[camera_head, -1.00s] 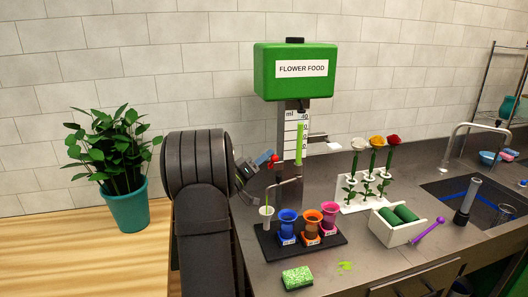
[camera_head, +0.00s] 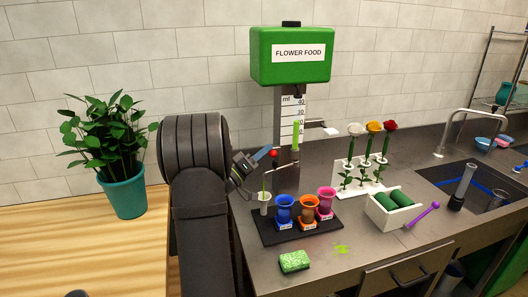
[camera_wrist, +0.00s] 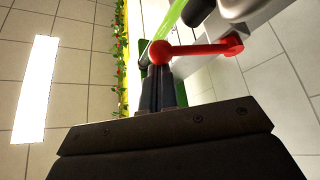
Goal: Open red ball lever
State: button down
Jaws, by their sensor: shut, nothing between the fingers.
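The red ball lever shows large in the wrist view, with its ball (camera_wrist: 160,52) at the left end of a red arm (camera_wrist: 205,48). My gripper (camera_wrist: 157,72) is shut and empty, its fingertips right by the ball; I cannot tell whether they touch it. In the head view the red ball (camera_head: 273,153) sits on the dispenser's column, and my gripper (camera_head: 264,153) is just left of it. The green flower food dispenser (camera_head: 290,55) stands above, with a scale and a green liquid tube (camera_head: 296,135) below its tank.
A black tray (camera_head: 270,232) below the dispenser holds blue (camera_head: 284,209), orange (camera_head: 308,213) and pink (camera_head: 326,203) vases. A white rack (camera_head: 360,183) with three flowers stands to the right. A green sponge (camera_head: 294,261) lies in front. A potted plant (camera_head: 123,195) is at left.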

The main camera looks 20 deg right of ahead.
notch_tip(320, 180, up, 4)
jog(key=w+a, duration=0.1)
jog(key=w+f+v, duration=0.1)
jog(key=v, duration=0.8)
jog(key=shift+w+a+f, duration=0.25)
jog(key=shift+a+f, duration=0.05)
jog(key=shift+d, duration=0.1)
jog(key=s+r+x, duration=0.1)
jog(key=s+x, duration=0.1)
jog(key=x, duration=0.8)
jog(key=w+n+t+y, duration=0.1)
jog(key=w+n+y, duration=0.2)
jog(key=w+n, duration=0.3)
jog(key=shift+d+r+n+t+y, duration=0.25)
jog(key=shift+n+t+y, duration=0.15)
jog(key=shift+n, duration=0.6)
jog(key=shift+s+f, duration=0.1)
